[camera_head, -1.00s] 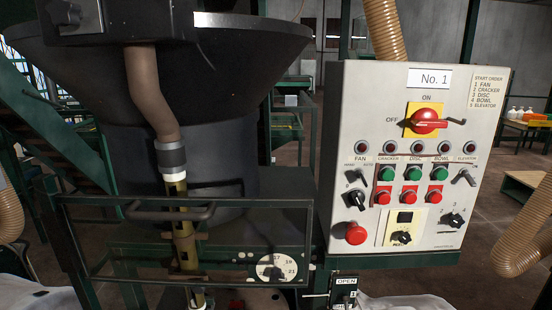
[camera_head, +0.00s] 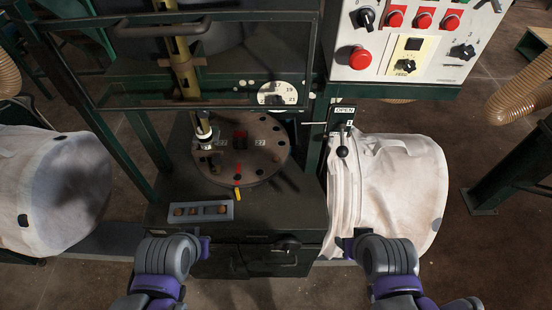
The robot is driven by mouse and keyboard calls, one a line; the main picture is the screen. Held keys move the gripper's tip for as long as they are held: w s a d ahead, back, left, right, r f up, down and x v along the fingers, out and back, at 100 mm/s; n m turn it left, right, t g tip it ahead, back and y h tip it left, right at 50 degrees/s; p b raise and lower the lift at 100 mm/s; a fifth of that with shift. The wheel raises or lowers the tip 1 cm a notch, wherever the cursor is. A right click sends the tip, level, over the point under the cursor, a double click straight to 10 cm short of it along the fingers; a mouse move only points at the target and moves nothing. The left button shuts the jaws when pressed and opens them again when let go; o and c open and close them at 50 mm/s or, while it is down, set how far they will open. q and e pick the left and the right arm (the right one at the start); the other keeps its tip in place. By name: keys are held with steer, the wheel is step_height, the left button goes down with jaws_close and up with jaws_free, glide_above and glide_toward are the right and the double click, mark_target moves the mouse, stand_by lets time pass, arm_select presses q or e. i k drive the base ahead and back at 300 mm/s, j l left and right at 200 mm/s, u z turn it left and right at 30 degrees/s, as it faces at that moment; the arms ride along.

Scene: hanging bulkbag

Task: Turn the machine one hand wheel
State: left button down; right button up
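No part is clearly marked as the hand wheel. A brown round plate (camera_head: 242,148) with several small holes lies flat on the dark machine table, under a brass-coloured vertical tube (camera_head: 186,68). A white numbered dial (camera_head: 281,93) faces forward behind the plate, partly hidden by the frame bars. A black ball-ended lever (camera_head: 343,151) hangs below the OPEN sign (camera_head: 345,109). My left gripper (camera_head: 172,258) is low in front of the table's left part, and my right gripper (camera_head: 383,256) is in front of the right white bag.
The control panel (camera_head: 458,73) with red buttons stands upper right. White bulk bags flank the table, left (camera_head: 50,195) and right (camera_head: 395,190). A dark handle (camera_head: 287,244) is on the front. Floor is open in front.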

mark_target(288, 244)
steer(key=k+l, duration=0.1)
steer(key=k, duration=0.35)
steer(key=k+l, duration=0.1)
steer(key=k, duration=0.3)
